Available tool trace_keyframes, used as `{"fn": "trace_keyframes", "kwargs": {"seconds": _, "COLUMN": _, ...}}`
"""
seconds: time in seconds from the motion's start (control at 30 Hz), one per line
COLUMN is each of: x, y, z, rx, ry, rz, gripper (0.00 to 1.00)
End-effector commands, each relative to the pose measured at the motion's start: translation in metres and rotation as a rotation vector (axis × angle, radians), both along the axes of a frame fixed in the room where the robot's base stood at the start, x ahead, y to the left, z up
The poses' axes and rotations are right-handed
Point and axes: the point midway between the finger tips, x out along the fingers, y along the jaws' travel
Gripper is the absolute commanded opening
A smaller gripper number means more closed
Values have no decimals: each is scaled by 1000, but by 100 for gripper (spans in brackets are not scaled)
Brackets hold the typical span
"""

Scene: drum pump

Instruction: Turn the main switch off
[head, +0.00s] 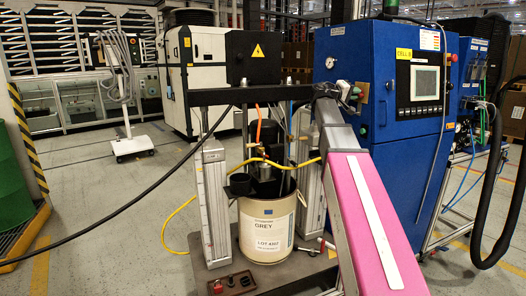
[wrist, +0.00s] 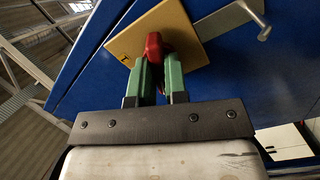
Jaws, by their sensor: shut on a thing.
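The main switch is a red knob (wrist: 154,46) on a yellow plate (wrist: 185,30), fixed to the side of the blue cabinet (wrist: 230,80). In the wrist view my gripper (wrist: 159,68) has its green fingertips on either side of the red knob, shut on it. The fingertips hide part of the knob. In the head view my gripper (head: 352,92) is at the left side of the blue cabinet (head: 385,115), and the knob is too small and covered there to make out its turn. A small mark shows on the plate's left part.
A metal handle (wrist: 248,12) sticks out right of the plate. A control panel (head: 420,80) is on the cabinet front.

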Motion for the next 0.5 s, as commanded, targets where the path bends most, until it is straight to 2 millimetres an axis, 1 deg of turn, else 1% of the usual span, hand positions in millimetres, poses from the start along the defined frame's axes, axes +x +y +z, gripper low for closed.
{"fn": "trace_keyframes", "kwargs": {"seconds": 0.1, "x": 0, "y": 0, "z": 0, "rx": -15, "ry": 39, "rz": 0, "gripper": 0}}
{"fn": "trace_keyframes", "kwargs": {"seconds": 0.37, "x": 0, "y": 0, "z": 0, "rx": -18, "ry": 46, "rz": 0, "gripper": 0}}
{"fn": "trace_keyframes", "kwargs": {"seconds": 0.5, "x": 0, "y": 0, "z": 0, "rx": -54, "ry": 136, "rz": 2, "gripper": 0}}
